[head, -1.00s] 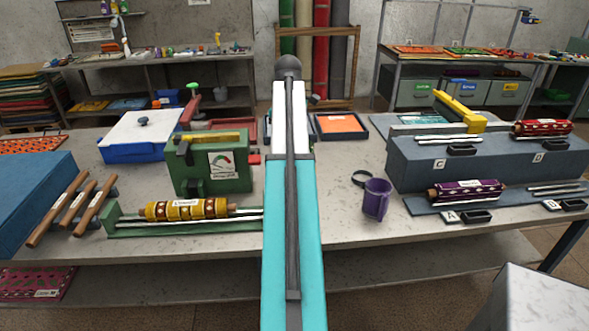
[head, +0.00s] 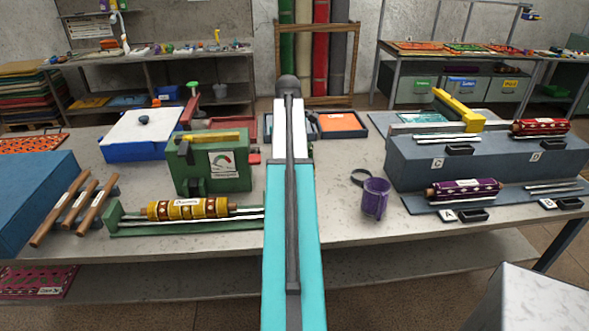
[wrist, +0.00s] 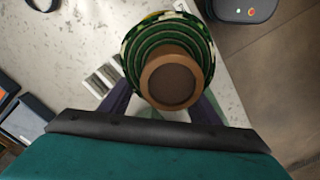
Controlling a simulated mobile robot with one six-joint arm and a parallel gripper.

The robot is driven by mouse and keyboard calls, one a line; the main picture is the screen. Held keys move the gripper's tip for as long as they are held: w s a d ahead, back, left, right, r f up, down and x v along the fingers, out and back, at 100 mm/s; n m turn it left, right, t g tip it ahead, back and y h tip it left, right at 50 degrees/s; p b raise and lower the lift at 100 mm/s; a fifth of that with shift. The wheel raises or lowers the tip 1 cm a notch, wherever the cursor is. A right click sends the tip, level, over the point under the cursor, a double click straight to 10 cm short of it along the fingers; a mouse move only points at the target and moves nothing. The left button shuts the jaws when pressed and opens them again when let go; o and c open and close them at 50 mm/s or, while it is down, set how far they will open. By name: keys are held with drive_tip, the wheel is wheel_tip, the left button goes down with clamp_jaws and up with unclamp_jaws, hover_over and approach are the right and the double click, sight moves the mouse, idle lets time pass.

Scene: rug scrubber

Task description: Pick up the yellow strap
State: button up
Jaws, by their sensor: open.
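No yellow strap can be made out for certain. Yellow things in the head view are a patterned roll (head: 188,209) on a green rack (head: 135,228), a flat yellow bar (head: 210,137) on a green gauge box (head: 228,178), and a yellow bracket (head: 458,112) on the right. My gripper (wrist: 162,106) shows partly in the wrist view as dark purple fingers, open. A green patterned roll (wrist: 145,45) with a brown core stands end-on in front of them and hides their tips. I cannot tell its distance from the fingers. In the head view my arm hides the gripper.
A blue-grey stepped stand (head: 485,163) holds a red roll (head: 541,127) and a purple roll (head: 464,190). Wooden rods (head: 76,207) lie left. A pale cabinet (head: 535,300) is at front right.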

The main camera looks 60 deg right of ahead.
drive_tip(key=shift+f, duration=0.1)
clamp_jaws()
drive_tip(key=shift+s, duration=0.1)
idle(0.4)
wheel_tip(320, 180, up, 10)
drive_tip(key=b, duration=0.3)
idle(0.6)
drive_tip(key=shift+r+p, duration=0.5)
drive_tip(key=shift+p, duration=2)
